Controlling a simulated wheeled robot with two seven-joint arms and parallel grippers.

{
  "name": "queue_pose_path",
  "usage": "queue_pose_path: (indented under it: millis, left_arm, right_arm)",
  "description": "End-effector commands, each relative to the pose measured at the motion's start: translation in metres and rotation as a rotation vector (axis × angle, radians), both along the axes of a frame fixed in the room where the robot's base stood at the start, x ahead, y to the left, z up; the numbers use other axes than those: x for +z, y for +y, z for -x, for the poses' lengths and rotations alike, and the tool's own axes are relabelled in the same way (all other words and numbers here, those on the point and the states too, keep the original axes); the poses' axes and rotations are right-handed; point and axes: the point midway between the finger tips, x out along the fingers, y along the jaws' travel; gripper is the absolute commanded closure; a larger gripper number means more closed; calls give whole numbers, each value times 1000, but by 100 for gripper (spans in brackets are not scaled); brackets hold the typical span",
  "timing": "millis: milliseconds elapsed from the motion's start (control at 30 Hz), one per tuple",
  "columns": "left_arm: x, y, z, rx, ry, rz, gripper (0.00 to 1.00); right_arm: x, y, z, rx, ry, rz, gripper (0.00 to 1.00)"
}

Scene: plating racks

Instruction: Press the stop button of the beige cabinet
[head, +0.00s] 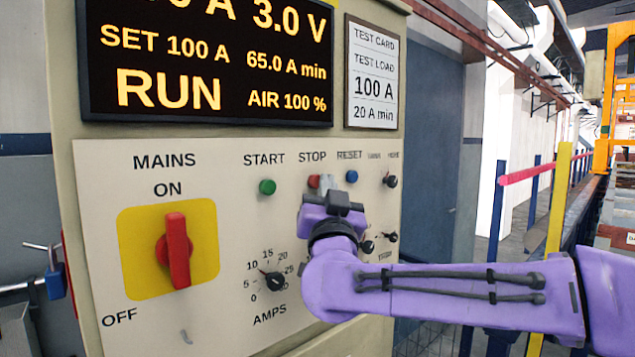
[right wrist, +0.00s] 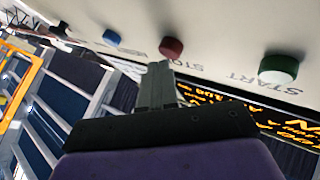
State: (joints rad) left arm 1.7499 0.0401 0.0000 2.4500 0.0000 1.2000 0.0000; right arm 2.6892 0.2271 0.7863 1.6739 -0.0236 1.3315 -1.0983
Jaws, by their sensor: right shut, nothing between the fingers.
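The beige cabinet (head: 60,100) fills the left and middle of the head view, with a pale control panel (head: 100,240). Its red stop button (head: 314,181) sits under the word STOP, partly covered by my right gripper. My right gripper (head: 328,184) is shut and empty, its fingertips at the button. In the right wrist view the red stop button (right wrist: 171,46) shows just beyond the shut fingertips (right wrist: 160,68); I cannot tell whether they touch. The display (head: 205,65) reads RUN. My left gripper is not in view.
The green start button (head: 267,187) is left of the stop button, and the blue reset button (head: 352,177) is right of it. A red mains switch (head: 178,250) on a yellow plate points to ON. An amps knob (head: 274,279) and small toggles sit lower and right.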

Motion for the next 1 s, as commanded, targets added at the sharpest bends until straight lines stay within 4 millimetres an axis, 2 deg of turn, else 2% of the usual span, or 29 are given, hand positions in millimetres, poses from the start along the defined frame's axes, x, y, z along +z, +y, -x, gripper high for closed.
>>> queue_pose_path:
  millis: [1000]
  left_arm:
    - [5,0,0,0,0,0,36]
  right_arm:
    - [0,6,-9,0,0,1,100]
